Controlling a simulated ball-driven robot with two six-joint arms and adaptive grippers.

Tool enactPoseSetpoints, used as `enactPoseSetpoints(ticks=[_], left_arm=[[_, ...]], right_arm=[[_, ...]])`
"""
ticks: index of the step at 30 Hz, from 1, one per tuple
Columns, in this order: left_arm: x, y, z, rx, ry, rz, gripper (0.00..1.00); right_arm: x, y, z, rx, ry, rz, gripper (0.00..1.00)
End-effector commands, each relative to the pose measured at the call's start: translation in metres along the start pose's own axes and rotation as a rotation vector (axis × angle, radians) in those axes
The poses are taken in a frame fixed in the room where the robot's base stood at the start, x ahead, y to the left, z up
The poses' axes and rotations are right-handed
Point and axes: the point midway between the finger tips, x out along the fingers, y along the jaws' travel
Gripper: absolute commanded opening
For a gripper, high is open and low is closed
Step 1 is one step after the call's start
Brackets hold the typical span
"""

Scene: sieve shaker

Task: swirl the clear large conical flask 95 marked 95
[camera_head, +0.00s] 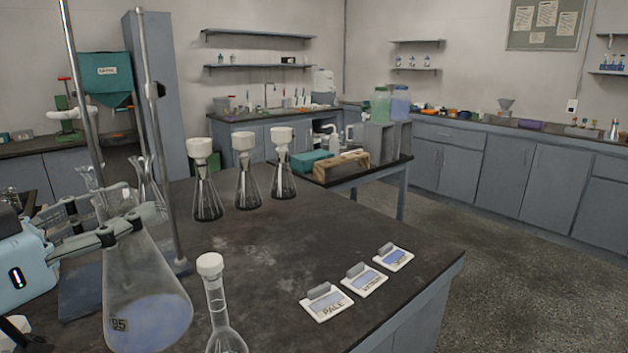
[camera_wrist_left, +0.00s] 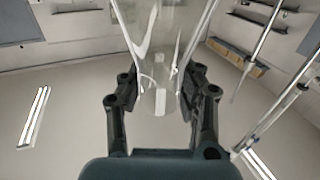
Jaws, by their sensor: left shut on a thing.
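The clear large conical flask (camera_head: 146,275) is at the lower left of the head view, with a pale blue liquid low in it and a small mark that reads like 95. My left gripper (camera_head: 128,222) is shut on its neck from the left. The flask looks slightly tilted; whether its base touches the bench is hard to tell. In the left wrist view, the clear glass (camera_wrist_left: 160,60) stands between the two dark fingers of the left gripper (camera_wrist_left: 158,98).
A white-capped flask (camera_head: 216,300) stands close right of the held flask. A metal stand rod (camera_head: 160,150) rises behind it. Several white-topped flasks (camera_head: 243,180) stand farther back. The bench middle is clear.

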Motion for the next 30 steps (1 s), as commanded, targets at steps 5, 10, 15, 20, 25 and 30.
enactPoseSetpoints(ticks=[5,10,15,20,25,30], left_arm=[[0.0,0.0,0.035,-0.003,-0.004,0.0,0.0],[0.0,0.0,0.038,-0.003,-0.004,0.0,0.0],[0.0,0.0,0.022,-0.003,-0.003,0.001,0.0],[0.0,0.0,0.004,-0.002,-0.003,0.001,0.0],[0.0,0.0,-0.011,-0.003,-0.003,0.0,0.0],[0.0,0.0,-0.01,-0.003,-0.005,0.0,0.0]], right_arm=[[0.033,-0.002,0.007,-0.001,-0.007,0.0,0.56],[0.036,-0.002,0.008,-0.001,-0.008,0.0,0.56],[0.022,0.001,0.005,-0.001,-0.005,0.003,0.56],[0.007,0.004,0.001,-0.002,-0.001,0.006,0.56],[-0.006,0.007,-0.001,-0.003,0.001,0.007,0.56],[-0.005,0.007,-0.001,-0.003,0.001,0.007,0.56]])
